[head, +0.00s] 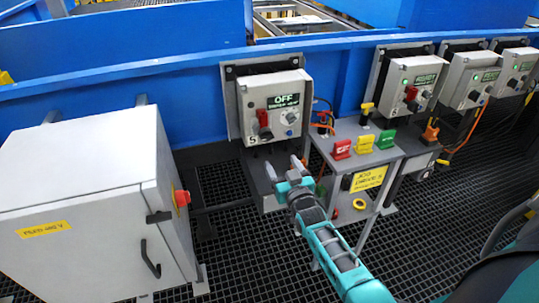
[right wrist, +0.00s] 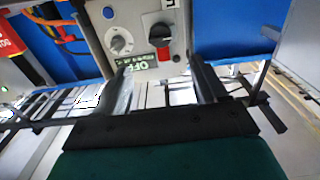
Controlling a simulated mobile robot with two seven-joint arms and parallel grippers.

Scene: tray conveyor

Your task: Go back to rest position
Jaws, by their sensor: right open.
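My right gripper (head: 285,170) is open and empty, with its two fingers apart, in front of and below a grey control box (head: 251,117). The box carries a sign (head: 284,101) reading OFF, a red handle (head: 264,124) and a grey round knob (head: 291,117). In the right wrist view the box shows upside down beyond the two open fingers (right wrist: 165,90), with the red and black handle (right wrist: 163,40) and the knob (right wrist: 120,41). No contact between fingers and box shows. My left gripper is not in view.
A white cabinet (head: 75,170) with a red knob (head: 182,198) stands at the left. A grey stand (head: 340,150) holding red, yellow and green tags is right of my gripper. More control boxes (head: 412,85) line the blue conveyor wall (head: 130,85). Dark grating floor (head: 260,260) lies open in front.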

